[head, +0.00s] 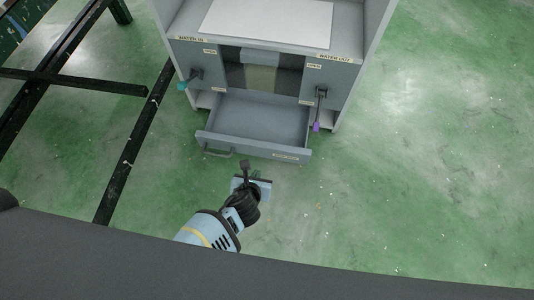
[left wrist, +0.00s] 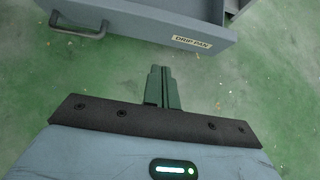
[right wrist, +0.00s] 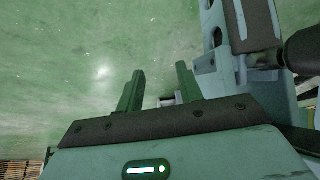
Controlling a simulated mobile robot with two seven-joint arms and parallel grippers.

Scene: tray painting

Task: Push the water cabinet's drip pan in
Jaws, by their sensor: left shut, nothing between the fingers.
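The water cabinet (head: 345,75) stands at the top middle of the head view. Its drip pan (head: 262,118) is a grey drawer, pulled out towards me and empty inside. The pan's front with a bar handle (head: 219,152) faces me. In the left wrist view the pan's front (left wrist: 140,22) lies at the top, with a "DRIP PAN" label and the handle (left wrist: 80,30) to the left. My left gripper (head: 244,163) is shut and empty, just in front of the pan's front; I cannot tell whether it touches. My right gripper (right wrist: 158,90) is open and empty over the floor.
A teal-handled valve (head: 184,85) is on the cabinet's left side and a purple-handled valve (head: 317,125) hangs on the right, near the pan. Black floor beams (head: 130,150) lie to the left. The green floor (head: 430,150) on the right is clear.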

